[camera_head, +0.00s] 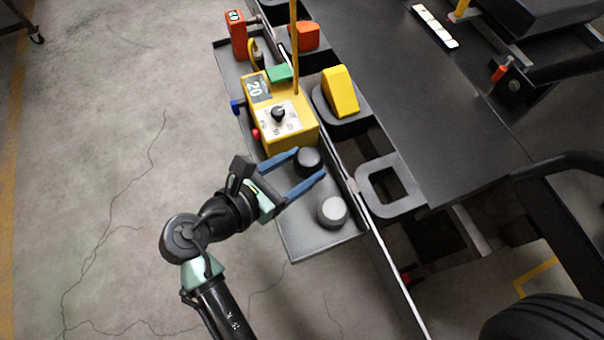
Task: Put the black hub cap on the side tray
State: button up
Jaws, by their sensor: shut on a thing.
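The black hub cap (307,158) is a dark round disc between the two blue fingers of my gripper (310,163). My gripper is shut on it, one finger on each side, reaching in from the left. The hub cap shows over the grey side tray (304,243); I cannot tell whether it touches the tray floor. The tray is long and runs along the kart's left side.
A light grey round cap (332,210) sits on the tray just below my fingers. A yellow box with a dial (287,125) stands just above them. A yellow wedge (341,92) sits in a black holder; an empty square holder (391,186) lies to the right.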

aim_at(301, 176)
jog(key=shift+f+b, duration=0.35)
jog(key=shift+f, duration=1.4)
jog(key=shift+f, duration=0.1)
jog(key=o, duration=1.2)
